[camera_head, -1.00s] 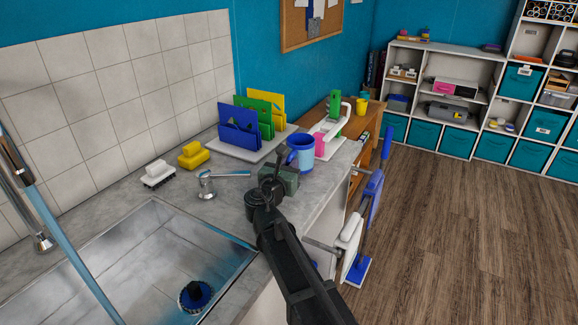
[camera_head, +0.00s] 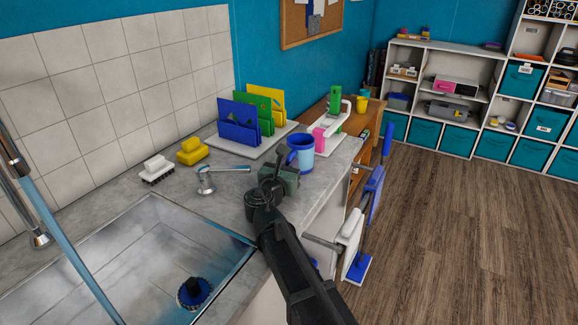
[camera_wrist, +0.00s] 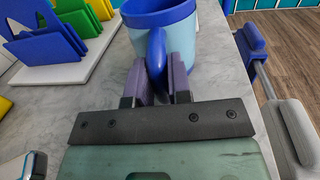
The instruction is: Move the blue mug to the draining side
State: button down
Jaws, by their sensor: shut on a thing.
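The blue mug (camera_head: 302,152) is light blue with a darker blue rim and handle. It is upright at the counter's right part, beside the tray of coloured holders. My gripper (camera_head: 288,168) is shut on the mug's handle. In the wrist view the purple fingers of my gripper (camera_wrist: 158,80) pinch the dark blue handle from both sides, and the mug (camera_wrist: 185,40) stands just beyond them. Whether the mug's base touches the counter is hard to tell. The sink (camera_head: 120,262) is at the lower left.
A white tray (camera_head: 226,147) with blue, green and yellow holders stands left of the mug. A pink item (camera_head: 318,137) and white stand are behind it. The counter edge is close on the right.

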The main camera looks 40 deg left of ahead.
grip_release()
dwell(0.6)
dwell(0.3)
jog(key=shift+v, duration=4.5)
